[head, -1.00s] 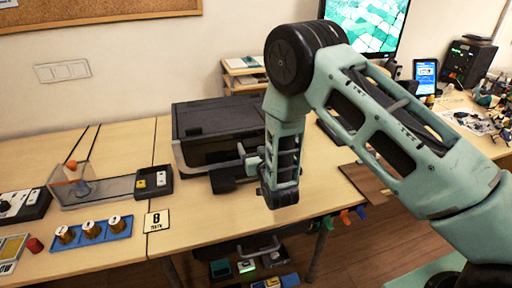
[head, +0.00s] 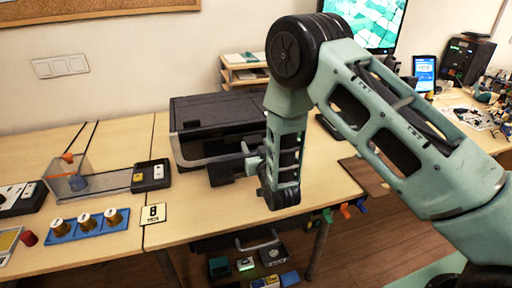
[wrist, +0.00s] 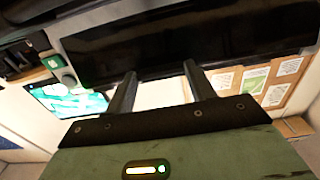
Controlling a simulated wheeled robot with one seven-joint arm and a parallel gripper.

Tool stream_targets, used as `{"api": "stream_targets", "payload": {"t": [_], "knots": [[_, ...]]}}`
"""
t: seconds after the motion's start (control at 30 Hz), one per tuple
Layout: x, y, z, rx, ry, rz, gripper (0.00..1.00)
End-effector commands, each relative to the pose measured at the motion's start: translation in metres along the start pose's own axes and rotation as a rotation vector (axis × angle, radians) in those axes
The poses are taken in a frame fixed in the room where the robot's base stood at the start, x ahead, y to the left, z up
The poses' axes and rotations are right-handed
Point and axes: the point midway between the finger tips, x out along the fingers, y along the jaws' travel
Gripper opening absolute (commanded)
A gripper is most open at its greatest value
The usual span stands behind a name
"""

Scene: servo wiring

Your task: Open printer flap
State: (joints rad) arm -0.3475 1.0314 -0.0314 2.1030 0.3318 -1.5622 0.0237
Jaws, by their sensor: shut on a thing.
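The printer (head: 215,108) is a dark box on the light wooden table, left of my arm in the head view. Its front flap (head: 222,158) is a dark panel with a grey edge; how far it stands open I cannot tell. My gripper (head: 248,160) is at the right part of the printer's front, shut on the flap. In the wrist view the fingers of my gripper (wrist: 160,72) reach a glossy black panel with a grey rim, seemingly the printer flap (wrist: 190,45). The exact grip is partly hidden by my wrist.
Left of the printer are a clear box (head: 72,180), a small black switch box (head: 151,175) and a blue tray (head: 88,226) with brass pieces. A sign card (head: 153,213) lies in front. A small shelf (head: 244,70) and a monitor stand behind. Bare tabletop lies before the printer.

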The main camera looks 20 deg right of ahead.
Motion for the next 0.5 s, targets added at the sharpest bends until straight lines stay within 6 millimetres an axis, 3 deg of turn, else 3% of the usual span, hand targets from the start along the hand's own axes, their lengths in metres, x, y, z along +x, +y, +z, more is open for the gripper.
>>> {"api": "stream_targets", "payload": {"t": [0.03,0.07,0.13,0.5], "knots": [[-0.0026,0.0004,0.0080,-0.003,-0.022,-0.001,0.13],[-0.0027,0.0004,0.0082,-0.003,-0.022,-0.001,0.60],[-0.0023,0.0004,0.0076,-0.002,-0.020,-0.001,0.76],[-0.0060,-0.0001,0.0044,-0.001,-0.011,-0.001,0.76]]}}
